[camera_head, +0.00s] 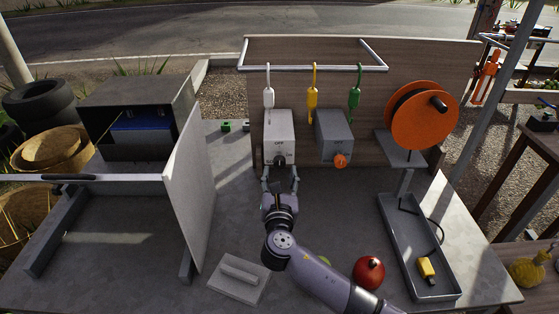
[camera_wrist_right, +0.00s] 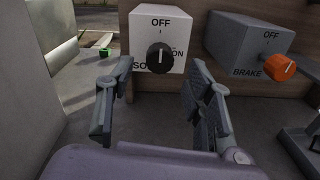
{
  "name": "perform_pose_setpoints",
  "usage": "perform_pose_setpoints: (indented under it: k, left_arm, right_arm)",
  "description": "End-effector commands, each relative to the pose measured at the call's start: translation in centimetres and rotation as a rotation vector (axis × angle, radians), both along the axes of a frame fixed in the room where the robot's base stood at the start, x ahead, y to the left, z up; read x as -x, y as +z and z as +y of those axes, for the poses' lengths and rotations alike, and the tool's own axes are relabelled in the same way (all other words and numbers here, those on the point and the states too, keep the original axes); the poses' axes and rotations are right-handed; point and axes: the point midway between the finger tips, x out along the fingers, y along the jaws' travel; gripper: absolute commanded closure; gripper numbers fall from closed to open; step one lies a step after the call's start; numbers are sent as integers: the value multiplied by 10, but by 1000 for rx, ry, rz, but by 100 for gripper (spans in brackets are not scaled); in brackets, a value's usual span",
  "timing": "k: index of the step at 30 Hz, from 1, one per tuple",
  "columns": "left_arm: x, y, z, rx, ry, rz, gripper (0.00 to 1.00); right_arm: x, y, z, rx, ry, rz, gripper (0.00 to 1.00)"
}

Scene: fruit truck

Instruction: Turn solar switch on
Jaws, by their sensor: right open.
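The solar switch is a white box (camera_head: 279,126) with a black knob (camera_head: 280,159) on its front. In the right wrist view the box (camera_wrist_right: 157,22) reads OFF above the knob (camera_wrist_right: 160,58) and ON to its right. A label starting with "SO" is partly hidden at the lower left. The knob's ridge looks roughly upright, toward OFF. My right gripper (camera_head: 281,174) is open just in front of the knob. In the right wrist view its fingers (camera_wrist_right: 154,92) stand apart, left and right of the knob and nearer the camera, with nothing between them. My left gripper is not in view.
A grey brake switch box (camera_head: 334,134) with an orange knob (camera_head: 340,161) stands to the right. A white panel (camera_head: 190,190) stands left of my arm. A red round object (camera_head: 369,272) and a grey tray (camera_head: 392,222) lie to the right. An orange reel (camera_head: 422,112) stands behind.

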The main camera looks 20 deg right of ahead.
Motion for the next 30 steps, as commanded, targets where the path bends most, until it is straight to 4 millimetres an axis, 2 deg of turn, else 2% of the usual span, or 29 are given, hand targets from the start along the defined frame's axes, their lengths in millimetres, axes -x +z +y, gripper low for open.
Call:
perform_pose_setpoints:
  k: [1,3,10,16,22,30]
  left_arm:
    - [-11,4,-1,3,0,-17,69]
    - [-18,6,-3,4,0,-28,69]
    - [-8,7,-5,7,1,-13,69]
    - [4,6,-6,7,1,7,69]
    - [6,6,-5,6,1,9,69]
    - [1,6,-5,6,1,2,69]
  right_arm:
    - [-11,2,-3,1,-2,0,52]
    - [-23,2,-7,0,-1,-1,52]
    - [-47,0,-14,-1,0,1,52]
    - [-53,-1,-16,-2,1,1,52]
    - [-52,-1,-16,-2,1,0,53]
    - [-52,0,-16,-1,1,0,71]
